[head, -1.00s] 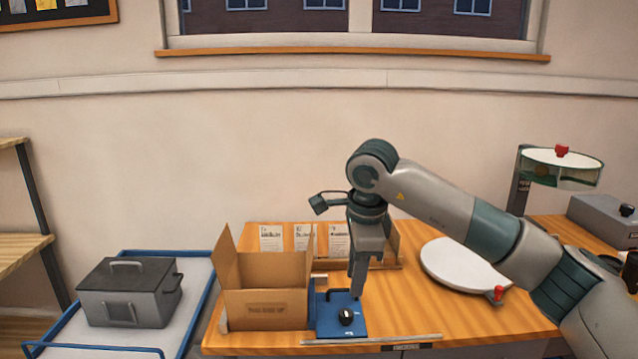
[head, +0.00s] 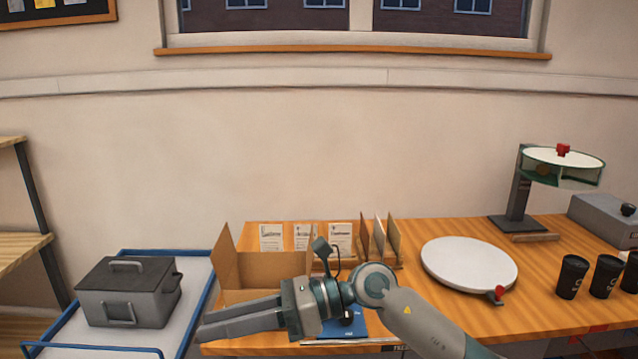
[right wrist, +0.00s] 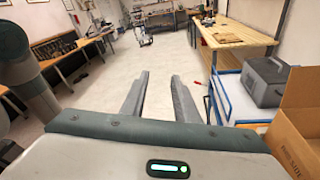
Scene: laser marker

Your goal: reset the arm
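My right gripper (head: 205,328) reaches in from the lower right in the head view and points left, in front of the open cardboard box (head: 262,270). In the right wrist view its two fingers (right wrist: 160,85) stand apart with nothing between them, and open floor shows beyond. The forearm and wrist hide the front of the box and most of the blue plate (head: 352,326), whose black knob shows only in part. My left gripper is not in view.
A wooden table (head: 470,310) bears a round white disc (head: 468,264), several black cups (head: 572,276) and a laser stand (head: 519,190). Left is a blue-railed cart (head: 195,290) with a grey lidded case (head: 128,290). The right wrist view shows clear floor (right wrist: 150,65).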

